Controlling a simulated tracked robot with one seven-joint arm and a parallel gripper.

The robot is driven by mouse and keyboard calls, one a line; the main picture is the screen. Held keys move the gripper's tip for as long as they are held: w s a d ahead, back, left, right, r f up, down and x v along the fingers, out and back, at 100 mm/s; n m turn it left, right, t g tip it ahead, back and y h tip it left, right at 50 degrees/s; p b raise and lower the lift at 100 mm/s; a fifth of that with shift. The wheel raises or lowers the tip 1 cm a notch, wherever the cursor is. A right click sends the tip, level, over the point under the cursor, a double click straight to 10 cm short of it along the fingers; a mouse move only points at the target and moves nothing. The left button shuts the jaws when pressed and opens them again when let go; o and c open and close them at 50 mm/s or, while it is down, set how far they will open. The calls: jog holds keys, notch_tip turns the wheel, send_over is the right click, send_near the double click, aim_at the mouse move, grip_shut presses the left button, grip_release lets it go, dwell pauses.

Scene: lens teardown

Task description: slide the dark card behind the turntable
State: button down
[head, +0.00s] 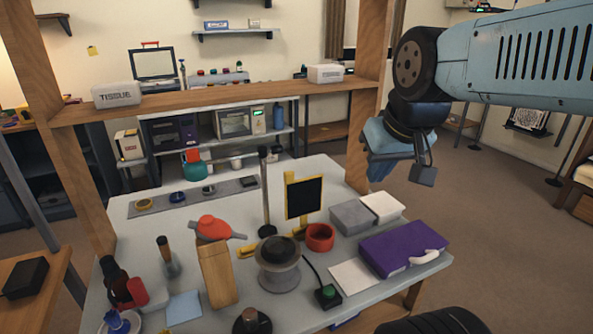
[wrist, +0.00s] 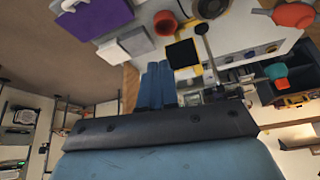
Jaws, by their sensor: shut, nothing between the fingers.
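The dark card (head: 304,198) stands upright in a yellow holder (head: 289,192) on the white table, behind the turntable. It also shows in the wrist view (wrist: 182,53). The turntable (head: 278,278) is a round grey stand with a dark lens-like part (head: 278,249) on top. My gripper (head: 379,172) is high at the right, above and beyond the table's right edge, apart from the card. In the wrist view its blue fingers (wrist: 157,66) are together and empty, pointing towards the table.
A thin dark post (head: 265,190) stands left of the card and a red ring-shaped cup (head: 320,237) sits at its front right. Grey and white boxes (head: 352,216) and a purple case (head: 403,249) lie on the right. A wooden frame post (head: 366,100) rises near my gripper.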

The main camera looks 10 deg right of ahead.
jog(key=w+d+f+n+g+y, duration=0.1)
jog(key=w+f+n+y, duration=0.1)
jog(key=w, duration=1.1)
jog(key=w+d+f+n+g+y, duration=0.1)
jog(key=w+f+y, duration=0.3)
jog(key=w, duration=0.9)
jog(key=shift+w+d+n+y, duration=0.3)
jog(key=shift+w+d+n, duration=0.05)
jog(key=shift+d+n, duration=0.05)
jog(key=shift+a, duration=0.1)
jog(key=w+a+f, duration=0.1)
jog(key=a+f, duration=0.7)
jog(key=a, duration=0.1)
jog(key=shift+w, duration=0.25)
jog(key=shift+a, duration=0.1)
